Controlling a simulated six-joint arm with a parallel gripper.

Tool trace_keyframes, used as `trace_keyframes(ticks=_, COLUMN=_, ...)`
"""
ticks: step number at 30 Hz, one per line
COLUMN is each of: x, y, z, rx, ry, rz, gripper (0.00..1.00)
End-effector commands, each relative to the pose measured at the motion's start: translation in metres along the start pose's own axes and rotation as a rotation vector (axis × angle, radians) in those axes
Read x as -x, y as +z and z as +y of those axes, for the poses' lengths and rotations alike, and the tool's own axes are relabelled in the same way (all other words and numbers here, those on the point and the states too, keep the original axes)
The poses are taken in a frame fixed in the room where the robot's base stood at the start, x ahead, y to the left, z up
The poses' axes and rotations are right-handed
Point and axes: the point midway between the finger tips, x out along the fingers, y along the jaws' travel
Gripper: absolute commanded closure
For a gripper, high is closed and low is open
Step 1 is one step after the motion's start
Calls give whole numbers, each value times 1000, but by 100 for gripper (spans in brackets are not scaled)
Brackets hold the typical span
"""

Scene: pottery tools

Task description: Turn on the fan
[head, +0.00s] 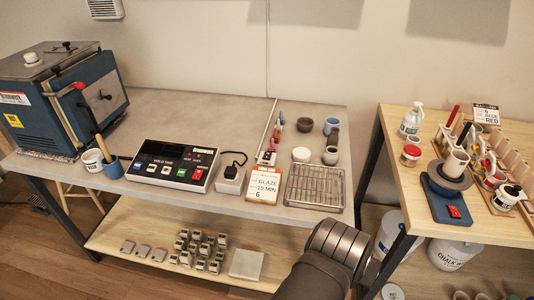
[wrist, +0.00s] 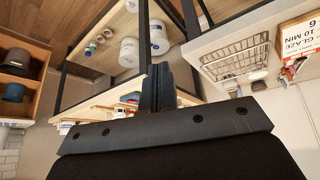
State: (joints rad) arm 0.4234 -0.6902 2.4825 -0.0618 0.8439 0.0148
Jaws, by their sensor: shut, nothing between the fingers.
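No fan can be clearly made out in either view. A control box (head: 173,165) with a dark panel, a display and red and green buttons lies on the grey table (head: 330,113). A blue device (head: 446,203) with a red rocker switch (head: 454,211) and a round dark top sits on the right wooden table. My gripper (wrist: 160,72) shows in the wrist view with its fingers together and empty. It points over the gap between the tables, apart from both devices. In the head view my arm is at the bottom centre and the fingers are hidden.
A kiln (head: 67,95) stands at the left of the grey table. A wire rack (head: 316,187), a glaze card (head: 264,184) and several cups are at its right. Bottles and tools crowd the right table. White buckets (head: 393,232) stand below. The grey table's back middle is clear.

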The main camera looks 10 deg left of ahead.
Motion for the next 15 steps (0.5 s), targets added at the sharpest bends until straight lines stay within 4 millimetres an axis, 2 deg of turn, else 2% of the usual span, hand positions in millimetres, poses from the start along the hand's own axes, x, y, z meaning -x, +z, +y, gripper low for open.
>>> trace_keyframes(ticks=5, x=0, y=-45, z=32, rx=89, ry=142, rz=80, gripper=100)
trace_keyframes(ticks=9, x=-1, y=-91, z=53, rx=221, ry=246, rz=145, gripper=100)
trace_keyframes(ticks=15, x=-12, y=-144, z=62, rx=425, ry=316, rz=179, gripper=100)
